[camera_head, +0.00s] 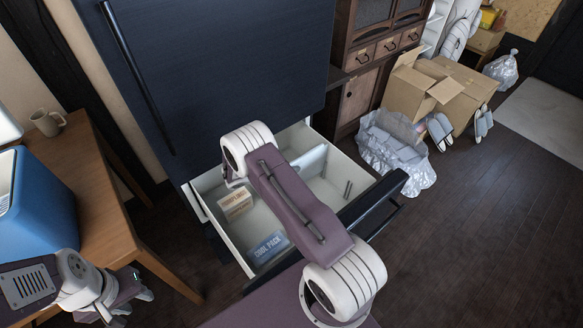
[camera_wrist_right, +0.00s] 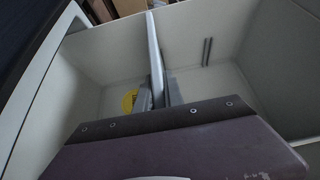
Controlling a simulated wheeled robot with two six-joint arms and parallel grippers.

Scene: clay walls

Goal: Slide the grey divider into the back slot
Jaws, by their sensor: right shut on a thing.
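The pale grey divider (camera_head: 312,160) stands upright inside the open drawer (camera_head: 228,241), and its lower part is hidden by my right arm in the head view. In the right wrist view, the divider (camera_wrist_right: 154,48) is seen nearly edge-on between the fingers of my right gripper (camera_wrist_right: 158,93), which is shut on it. A pair of slot rails (camera_head: 348,190) shows on a drawer wall, apart from the divider; it also shows in the wrist view (camera_wrist_right: 207,52). Whether the divider's edges sit in any slot is hidden. My left gripper (camera_head: 122,296) is at the lower left, its opening unclear.
A cream box (camera_head: 235,204) and a blue cool pack (camera_head: 267,248) lie in the drawer, left of my right arm. A wooden table (camera_head: 75,165) holds a mug (camera_head: 47,122) and a blue cooler (camera_head: 38,205). Cardboard boxes (camera_head: 410,92) stand on the floor behind right.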

